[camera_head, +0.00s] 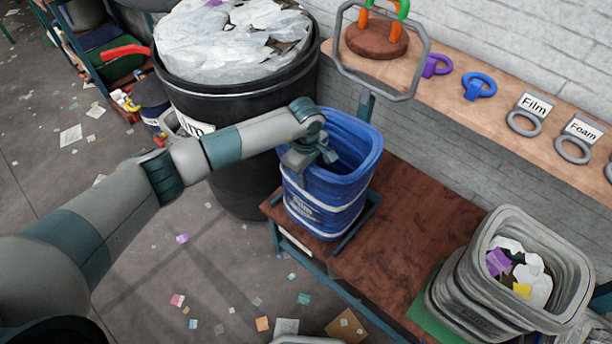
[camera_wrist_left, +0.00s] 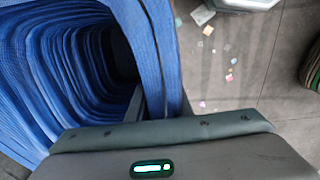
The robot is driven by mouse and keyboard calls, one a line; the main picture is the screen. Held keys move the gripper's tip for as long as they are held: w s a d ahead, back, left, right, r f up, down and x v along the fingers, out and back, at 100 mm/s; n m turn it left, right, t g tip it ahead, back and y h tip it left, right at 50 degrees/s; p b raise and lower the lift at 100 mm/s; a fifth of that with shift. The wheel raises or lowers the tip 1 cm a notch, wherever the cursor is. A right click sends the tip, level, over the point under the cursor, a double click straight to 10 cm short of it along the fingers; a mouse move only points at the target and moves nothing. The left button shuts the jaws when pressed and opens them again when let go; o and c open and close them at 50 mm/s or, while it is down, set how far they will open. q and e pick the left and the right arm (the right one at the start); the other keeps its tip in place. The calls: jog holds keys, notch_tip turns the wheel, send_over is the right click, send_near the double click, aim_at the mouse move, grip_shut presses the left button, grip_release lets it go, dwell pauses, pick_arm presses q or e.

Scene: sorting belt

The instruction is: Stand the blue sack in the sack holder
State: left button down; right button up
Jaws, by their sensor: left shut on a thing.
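The blue sack (camera_head: 322,205) stands upright and open-mouthed at the left end of the brown bench. Its lower part is within the sack holder (camera_head: 363,222), a teal frame whose post rises behind the sack to a grey hoop (camera_head: 379,95). My left gripper (camera_head: 318,158) is at the sack's near left rim and is shut on it. In the left wrist view the sack's blue rim (camera_wrist_left: 150,55) runs between the jaws, with its ribbed inside showing at left. Whether the sack's bottom rests on the bench is hidden. My right gripper is not in view.
A large black bin (camera_head: 245,160) full of pale film stands directly behind and left of the sack. A grey sack (camera_head: 470,285) with scraps stands at the bench's right. A wooden shelf (camera_head: 455,95) with rings and labels runs along the wall. The bench (camera_head: 410,225) between the sacks is clear.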

pick_arm(q)
jog(key=c, duration=1.6)
grip_release()
jog(key=shift+r, duration=0.1)
